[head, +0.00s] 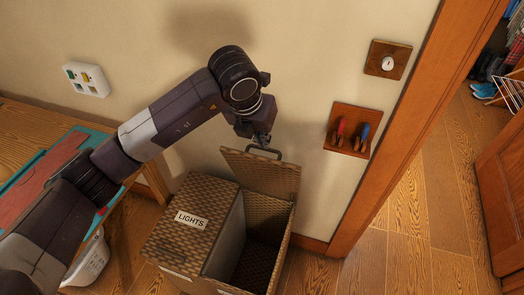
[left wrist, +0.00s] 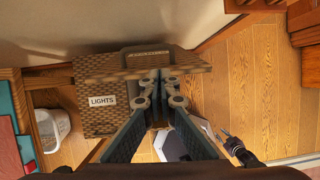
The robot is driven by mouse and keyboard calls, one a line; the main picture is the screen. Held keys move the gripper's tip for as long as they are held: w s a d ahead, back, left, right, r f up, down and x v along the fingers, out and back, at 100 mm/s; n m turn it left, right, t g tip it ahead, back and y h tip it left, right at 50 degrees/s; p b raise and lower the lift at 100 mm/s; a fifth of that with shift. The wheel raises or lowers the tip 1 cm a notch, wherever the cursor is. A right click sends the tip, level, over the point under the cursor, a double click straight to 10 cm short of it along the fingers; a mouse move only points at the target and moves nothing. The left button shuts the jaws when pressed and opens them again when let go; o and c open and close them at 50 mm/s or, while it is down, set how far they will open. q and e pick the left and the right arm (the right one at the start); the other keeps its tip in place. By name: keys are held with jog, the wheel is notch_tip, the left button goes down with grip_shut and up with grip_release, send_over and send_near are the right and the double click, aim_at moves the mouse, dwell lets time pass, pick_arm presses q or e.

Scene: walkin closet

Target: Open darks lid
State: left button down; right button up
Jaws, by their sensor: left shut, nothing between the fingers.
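The woven hamper (head: 190,245) stands against the wall, with a closed lid (head: 195,205) labelled LIGHTS on its left half. The right half is open, its inside (head: 255,265) in view. Its lid (head: 265,175) stands raised at the back, with a dark handle (head: 264,151) at the top edge. My left gripper (head: 262,138) is shut and empty, just above that handle. In the left wrist view its fingertips (left wrist: 159,76) overlap the raised lid (left wrist: 100,68); contact is unclear. What looks like my right gripper (left wrist: 230,143) shows low on the right, its jaws unclear.
A wooden table (head: 150,180) and a white basket (head: 92,262) stand left of the hamper. A wall rack (head: 352,130) with red and blue handled tools hangs right of the lid. The door frame (head: 400,125) is farther right. The floor (head: 405,245) there is clear.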

pick_arm(q)
jog(key=shift+y, duration=0.3)
jog(key=p+x, duration=0.1)
jog(key=x, duration=0.2)
jog(key=a+p+x, duration=0.1)
jog(key=x, duration=0.2)
jog(key=w+p+x, duration=0.1)
jog(key=x, duration=0.2)
jog(key=shift+w+a+f, duration=0.15)
jog(key=shift+f, duration=0.15)
